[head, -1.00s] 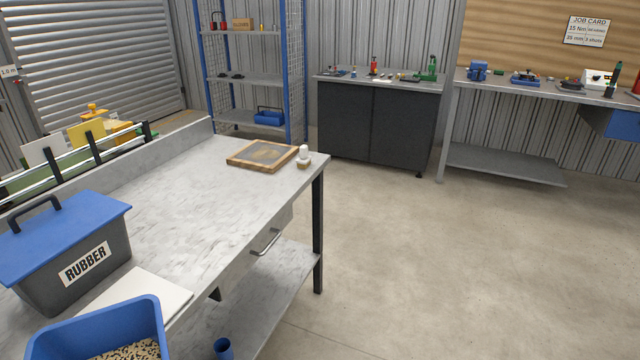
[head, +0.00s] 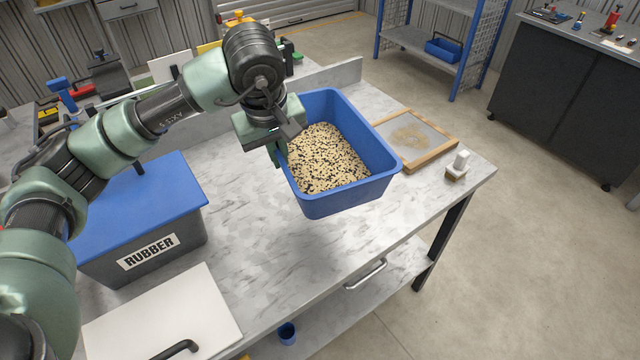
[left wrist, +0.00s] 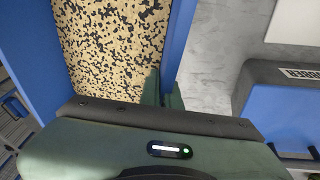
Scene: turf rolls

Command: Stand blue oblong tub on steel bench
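The blue oblong tub (head: 345,198), filled with pale and black speckled granules, is over the right half of the steel bench (head: 245,240). It looks roughly upright; I cannot tell whether its base touches the top. My left gripper (head: 281,150) is shut on the tub's left wall. In the left wrist view the tub's blue wall (left wrist: 182,45) runs between the fingers (left wrist: 163,92), with the granules on one side and the grey bench top (left wrist: 225,45) on the other. My right gripper is in neither view.
A wooden framed tray (head: 440,155) lies just right of the tub, with a small white-topped block (head: 457,167) at the bench's right edge. A blue-lidded RUBBER box (head: 150,215) and a white board (head: 165,315) stand left. Bare bench shows between box and tub.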

